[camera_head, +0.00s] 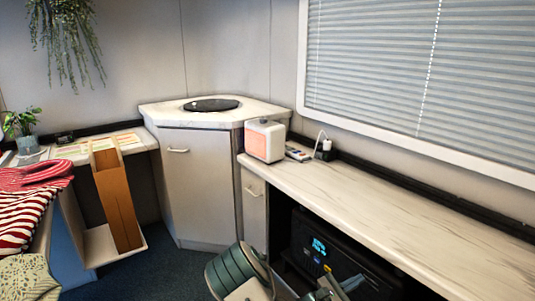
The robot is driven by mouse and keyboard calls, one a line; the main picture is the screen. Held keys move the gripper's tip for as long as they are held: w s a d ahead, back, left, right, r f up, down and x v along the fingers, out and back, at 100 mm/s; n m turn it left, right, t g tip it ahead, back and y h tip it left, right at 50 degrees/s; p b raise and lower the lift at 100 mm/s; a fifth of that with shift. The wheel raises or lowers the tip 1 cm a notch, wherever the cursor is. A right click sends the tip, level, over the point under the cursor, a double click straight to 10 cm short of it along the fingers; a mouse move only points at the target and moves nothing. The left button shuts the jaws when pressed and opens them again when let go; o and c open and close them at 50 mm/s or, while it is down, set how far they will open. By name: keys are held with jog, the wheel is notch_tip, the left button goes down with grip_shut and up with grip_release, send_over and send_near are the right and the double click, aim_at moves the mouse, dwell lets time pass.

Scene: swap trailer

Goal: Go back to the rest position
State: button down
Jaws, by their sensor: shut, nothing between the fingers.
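Parts of my own arm show at the bottom edge, right of the middle: a ridged grey-green link and a smaller grey piece beside it. They are in front of the dark opening under the right counter. I cannot make out my gripper's fingers in this view. No held object shows.
A pale counter (420,215) runs along the right wall under the blinds, bearing a white and pink box (265,141). A corner cabinet (195,180) stands behind. A black appliance (335,262) sits under the counter. An orange-brown holder (116,200) stands left. Dark floor (160,268) lies open between.

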jog(key=s+d+r+m+g+y+p, duration=0.1)
jog(key=s+r+m+g+y+p, duration=0.75)
jog(key=s+r+m+g, duration=0.7)
jog(key=s+a+r+m+t+y+p, duration=0.1)
jog(key=s+a+r+t+y+p, duration=0.2)
jog(key=r, duration=0.5)
jog(key=s+a+r+m+t+y+p, duration=0.2)
jog(key=s+a+r+t+y+p, duration=0.1)
jog(key=r, duration=0.6)
jog(key=s+a+r+m+t+y+p, duration=0.2)
jog(key=s+a+r+t+y+p, duration=0.2)
jog(key=r, duration=0.5)
jog(key=s+a+p, duration=0.1)
jog(key=a+p, duration=0.1)
jog(key=p, duration=0.1)
jog(key=shift+s+a+r, duration=0.15)
jog(key=shift+s, duration=0.1)
